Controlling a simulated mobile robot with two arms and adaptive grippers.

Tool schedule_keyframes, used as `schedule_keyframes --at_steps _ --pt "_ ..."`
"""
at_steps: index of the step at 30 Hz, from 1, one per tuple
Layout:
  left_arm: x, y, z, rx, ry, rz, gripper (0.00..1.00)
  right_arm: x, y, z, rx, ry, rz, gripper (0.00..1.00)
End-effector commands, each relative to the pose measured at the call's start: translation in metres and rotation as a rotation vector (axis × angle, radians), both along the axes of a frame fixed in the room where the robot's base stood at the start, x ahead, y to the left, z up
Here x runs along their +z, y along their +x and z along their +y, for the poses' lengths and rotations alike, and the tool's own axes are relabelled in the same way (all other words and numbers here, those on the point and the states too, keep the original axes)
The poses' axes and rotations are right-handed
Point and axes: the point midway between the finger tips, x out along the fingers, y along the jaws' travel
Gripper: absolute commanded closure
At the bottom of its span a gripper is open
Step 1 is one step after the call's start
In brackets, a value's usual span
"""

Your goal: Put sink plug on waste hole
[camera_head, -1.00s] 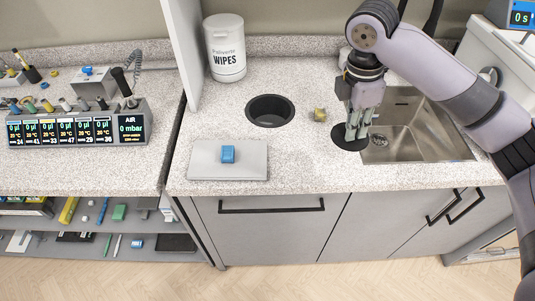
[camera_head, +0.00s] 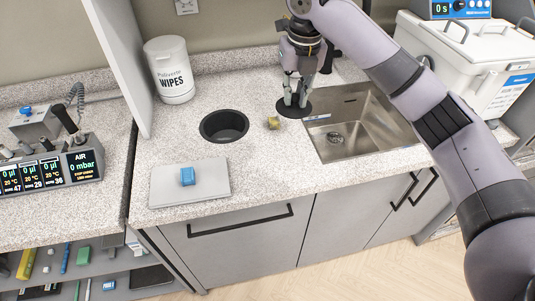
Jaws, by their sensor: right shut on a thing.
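The sink plug is a flat black disc (camera_head: 281,108) behind the left end of the steel sink (camera_head: 385,125). My right gripper (camera_head: 294,100) points down and is shut on the plug's upper side. I cannot tell how far the disc is above the counter. A round black-rimmed waste hole (camera_head: 224,125) is set in the counter left of the plug. The sink has its own round drain (camera_head: 335,138) in its floor. My left gripper is not in view.
A small yellowish block (camera_head: 272,123) lies between the hole and the sink. A wipes tub (camera_head: 170,70) stands behind, beside a white partition (camera_head: 118,60). A white bath (camera_head: 460,75) stands right.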

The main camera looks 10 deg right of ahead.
Motion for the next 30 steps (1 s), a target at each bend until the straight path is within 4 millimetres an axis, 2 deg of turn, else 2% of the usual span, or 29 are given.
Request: schedule_keyframes --at_steps 12,15,23,30 --pt "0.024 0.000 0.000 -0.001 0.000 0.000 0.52 -0.107 -0.003 -0.001 -0.001 -0.002 0.006 1.00" --pt "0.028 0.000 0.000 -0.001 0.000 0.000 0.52 -0.128 -0.002 -0.001 -0.002 -0.002 0.004 1.00" --pt "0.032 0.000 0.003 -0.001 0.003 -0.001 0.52 -0.154 -0.001 0.000 -0.003 -0.002 0.002 1.00" --pt "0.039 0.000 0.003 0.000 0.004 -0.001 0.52 -0.186 -0.001 0.000 -0.003 -0.001 0.002 1.00"
